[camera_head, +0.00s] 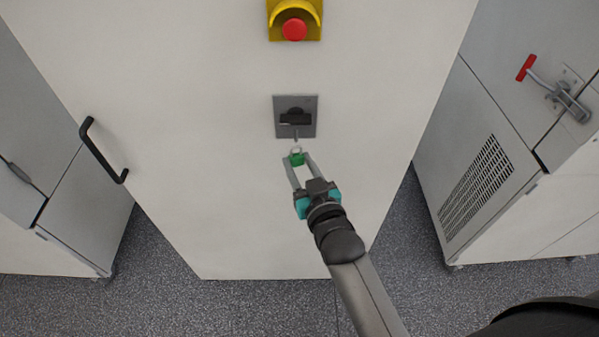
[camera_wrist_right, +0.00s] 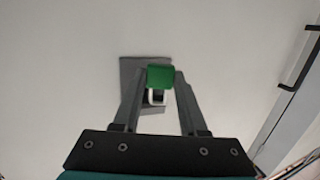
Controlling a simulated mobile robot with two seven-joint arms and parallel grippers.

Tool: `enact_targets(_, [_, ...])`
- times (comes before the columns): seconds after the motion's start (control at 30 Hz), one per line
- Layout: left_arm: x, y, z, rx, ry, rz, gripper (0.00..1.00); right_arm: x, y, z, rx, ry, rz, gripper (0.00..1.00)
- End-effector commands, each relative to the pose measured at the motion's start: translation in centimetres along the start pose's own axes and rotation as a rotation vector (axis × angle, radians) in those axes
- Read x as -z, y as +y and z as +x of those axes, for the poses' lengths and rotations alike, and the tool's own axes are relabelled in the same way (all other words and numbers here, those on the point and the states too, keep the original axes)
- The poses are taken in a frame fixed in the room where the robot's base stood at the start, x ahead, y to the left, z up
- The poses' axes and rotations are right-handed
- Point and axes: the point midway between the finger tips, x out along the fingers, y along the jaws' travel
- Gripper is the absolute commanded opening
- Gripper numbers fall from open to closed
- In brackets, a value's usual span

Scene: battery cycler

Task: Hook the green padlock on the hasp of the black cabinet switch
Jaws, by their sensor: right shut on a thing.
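The green padlock (camera_head: 297,159) is held between the fingertips of my right gripper (camera_head: 297,163), with its pale shackle pointing up toward the switch. The black cabinet switch (camera_head: 295,117) sits on a grey plate on the white cabinet front, just above the padlock. A small hasp (camera_head: 296,136) shows at the plate's lower edge, close to the shackle; I cannot tell whether they touch. In the right wrist view the padlock (camera_wrist_right: 160,77) is between the fingertips and covers part of the grey switch plate (camera_wrist_right: 131,72). My left gripper is not in view.
A red emergency button (camera_head: 294,29) on a yellow housing is above the switch. A black door handle (camera_head: 103,150) is on the left of the white cabinet (camera_head: 200,180). A grey cabinet with a red-tipped lever (camera_head: 526,68) stands at right. The cabinet front around the switch is clear.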

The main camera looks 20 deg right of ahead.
Motion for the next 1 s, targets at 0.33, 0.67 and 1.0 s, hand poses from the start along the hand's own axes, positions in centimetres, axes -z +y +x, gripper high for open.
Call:
enact_targets(0.33, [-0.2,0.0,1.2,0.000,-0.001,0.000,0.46,0.1,0.7,2.1,0.000,0.002,-0.001,0.02])
enact_targets(0.67, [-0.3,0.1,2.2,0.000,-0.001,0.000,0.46,0.3,1.3,4.0,0.000,0.003,-0.001,0.02])
enact_targets(1.0, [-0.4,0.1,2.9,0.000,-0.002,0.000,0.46,-0.4,1.6,5.0,-0.001,-0.001,0.000,0.02])
